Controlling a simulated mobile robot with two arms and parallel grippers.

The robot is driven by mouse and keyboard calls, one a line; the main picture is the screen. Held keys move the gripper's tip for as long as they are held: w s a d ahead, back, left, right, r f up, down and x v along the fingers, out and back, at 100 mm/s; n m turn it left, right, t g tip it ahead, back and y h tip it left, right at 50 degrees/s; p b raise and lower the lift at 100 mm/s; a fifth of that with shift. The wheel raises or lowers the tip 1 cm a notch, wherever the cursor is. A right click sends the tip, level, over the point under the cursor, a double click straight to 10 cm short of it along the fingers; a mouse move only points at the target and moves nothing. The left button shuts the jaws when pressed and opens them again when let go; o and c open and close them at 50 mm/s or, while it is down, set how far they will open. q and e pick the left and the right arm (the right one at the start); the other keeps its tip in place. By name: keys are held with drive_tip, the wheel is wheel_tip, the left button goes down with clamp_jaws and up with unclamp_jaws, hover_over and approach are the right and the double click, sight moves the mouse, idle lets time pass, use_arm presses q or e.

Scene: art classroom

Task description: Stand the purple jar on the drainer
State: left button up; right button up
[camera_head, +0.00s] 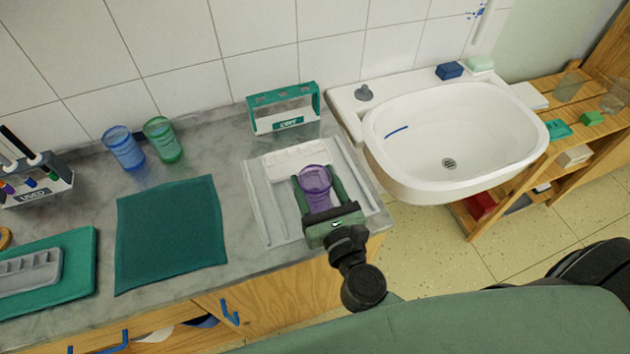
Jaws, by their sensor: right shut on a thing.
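The purple jar (316,181) is see-through and looks upright, between the fingers of my right gripper (316,186). The right gripper is shut on it. Both are over the white drainer (270,209), a ridged tray on the counter left of the sink. I cannot tell whether the jar's base touches the drainer, as the gripper hides the lower part. My left gripper is not in view.
A blue jar (123,148) and a green jar (162,140) stand at the back left. A teal mat (172,235) lies bare left of the drainer. The sink (450,140) is at the right.

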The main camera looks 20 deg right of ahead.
drive_tip(key=shift+f, duration=0.2)
drive_tip(key=o, duration=1.6)
drive_tip(key=shift+r, duration=0.1)
drive_tip(key=shift+r, duration=0.25)
drive_tip(key=s+b, duration=0.5)
drive_tip(key=s, duration=0.7)
drive_tip(key=shift+d, duration=0.2)
drive_tip(key=shift+f, duration=0.1)
